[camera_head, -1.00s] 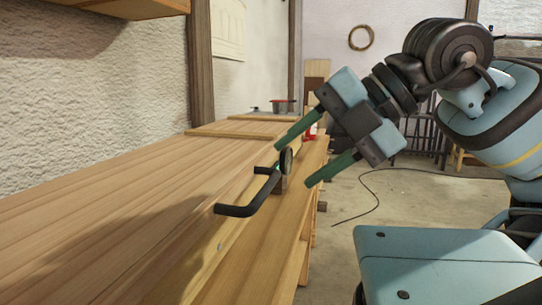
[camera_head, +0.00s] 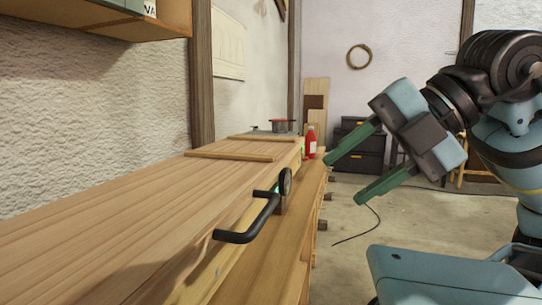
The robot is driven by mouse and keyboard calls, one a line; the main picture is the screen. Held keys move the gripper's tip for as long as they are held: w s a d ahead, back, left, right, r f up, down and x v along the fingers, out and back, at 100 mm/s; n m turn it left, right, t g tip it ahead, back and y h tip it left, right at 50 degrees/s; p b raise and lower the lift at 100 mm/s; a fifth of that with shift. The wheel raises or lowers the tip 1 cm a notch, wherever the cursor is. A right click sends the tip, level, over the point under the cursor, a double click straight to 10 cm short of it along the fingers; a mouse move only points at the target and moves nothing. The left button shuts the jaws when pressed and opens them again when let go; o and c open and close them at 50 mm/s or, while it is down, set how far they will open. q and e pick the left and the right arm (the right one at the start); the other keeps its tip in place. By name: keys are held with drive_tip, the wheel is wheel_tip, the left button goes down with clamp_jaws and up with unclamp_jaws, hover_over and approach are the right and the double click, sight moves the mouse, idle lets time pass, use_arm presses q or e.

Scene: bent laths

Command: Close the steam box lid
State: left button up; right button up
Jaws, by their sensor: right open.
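The steam box (camera_head: 225,262) is a long wooden box on the bench along the left wall. Its lid (camera_head: 130,215) is a planked top with cross battens (camera_head: 232,156), and it looks flat on the box. My left gripper is not in view.
The wooden bench (camera_head: 280,245) runs along the box's right side. Dark drawers (camera_head: 360,148) stand at the back. The floor right of the bench is mostly clear, with a thin cable.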

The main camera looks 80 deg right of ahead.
drive_tip(key=s+a+r, duration=0.1)
drive_tip(key=s, duration=0.8)
drive_tip(key=shift+r, duration=0.15)
idle(0.4)
